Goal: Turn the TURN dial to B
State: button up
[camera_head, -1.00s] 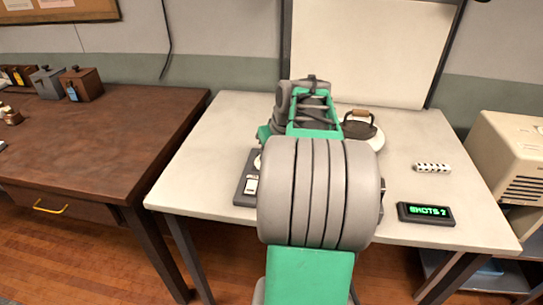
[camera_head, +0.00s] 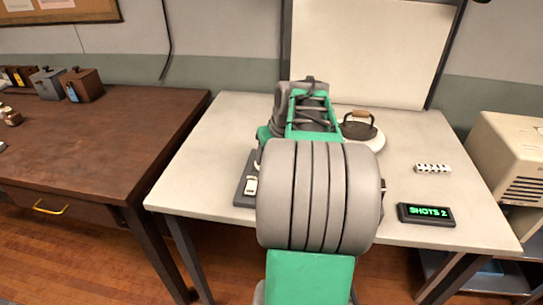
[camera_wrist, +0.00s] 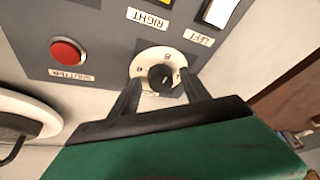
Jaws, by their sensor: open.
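The dial, a round white disc with a black knob (camera_wrist: 160,77), sits on a grey control panel (camera_wrist: 105,30) in the wrist view. A letter B shows on the disc, with other small marks beside it; the panel appears upside down. Which mark the knob points at I cannot tell. My gripper (camera_wrist: 160,90) is open, with one dark finger on each side of the knob; contact is not clear. No TURN label is readable. In the head view my arm hides the dial and fingers; only the panel's left part (camera_head: 243,193) shows.
A red button (camera_wrist: 68,52) labelled SHUTTER and switches labelled RIGHT and LEFT (camera_wrist: 220,12) are close to the dial.

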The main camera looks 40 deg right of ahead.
jog(key=shift+r, duration=0.1)
jog(key=v, duration=0.7)
jog(key=shift+r+p, duration=0.3)
jog(key=shift+p, duration=0.15)
jog(key=shift+s, duration=0.15)
